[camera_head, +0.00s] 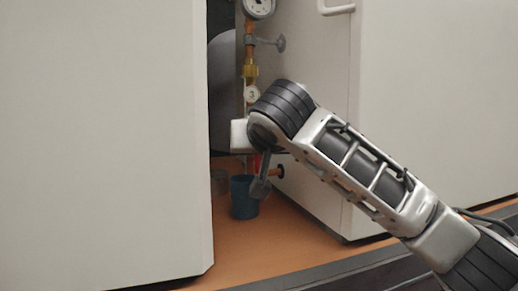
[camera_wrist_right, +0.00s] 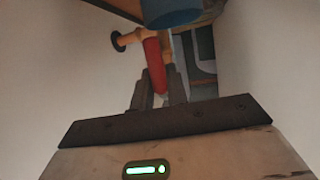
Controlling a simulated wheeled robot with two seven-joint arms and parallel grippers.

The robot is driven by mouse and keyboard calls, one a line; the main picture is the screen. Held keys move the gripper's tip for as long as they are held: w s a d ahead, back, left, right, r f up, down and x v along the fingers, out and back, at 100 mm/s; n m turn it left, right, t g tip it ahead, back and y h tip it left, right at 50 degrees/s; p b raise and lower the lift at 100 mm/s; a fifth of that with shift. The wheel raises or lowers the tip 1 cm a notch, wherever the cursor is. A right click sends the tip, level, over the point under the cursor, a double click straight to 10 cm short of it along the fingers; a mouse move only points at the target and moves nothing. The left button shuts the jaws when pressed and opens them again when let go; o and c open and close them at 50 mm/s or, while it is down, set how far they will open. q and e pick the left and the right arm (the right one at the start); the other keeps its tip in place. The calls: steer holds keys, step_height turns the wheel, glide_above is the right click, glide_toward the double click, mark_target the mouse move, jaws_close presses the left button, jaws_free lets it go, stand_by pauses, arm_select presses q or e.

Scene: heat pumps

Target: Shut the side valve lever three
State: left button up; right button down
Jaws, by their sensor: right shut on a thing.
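The side valve lever three is a red handle (camera_wrist_right: 154,66) on a brass fitting (camera_wrist_right: 138,38) in the right wrist view. In the head view only a bit of red (camera_head: 257,162) shows below my right wrist. A round tag marked 3 (camera_head: 252,94) sits on the pipe above. My right gripper (camera_wrist_right: 158,74) has its two dark fingers on either side of the red handle, shut on it. In the head view my arm hides most of the gripper and valve. My left gripper is not in view.
A blue bucket (camera_head: 243,197) stands on the orange floor below the valve; it also shows in the wrist view (camera_wrist_right: 172,12). Large pale panels flank the narrow gap on the left (camera_head: 100,140) and right (camera_head: 430,110). A gauge (camera_head: 259,7) tops the pipe.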

steer(key=shift+a, duration=0.1)
steer(key=shift+s+a+r+m+g+y, duration=0.2)
steer(key=shift+a+m+g+y, duration=0.25)
steer(key=shift+m+y, duration=0.5)
steer(key=shift+s+a+r+m+g+y, duration=0.2)
steer(key=shift+a+m+y, duration=0.4)
steer(key=shift+m, duration=0.65)
steer(key=shift+d+y, duration=0.1)
steer(key=shift+y, duration=0.15)
steer(key=c, duration=1.4)
jaws_free()
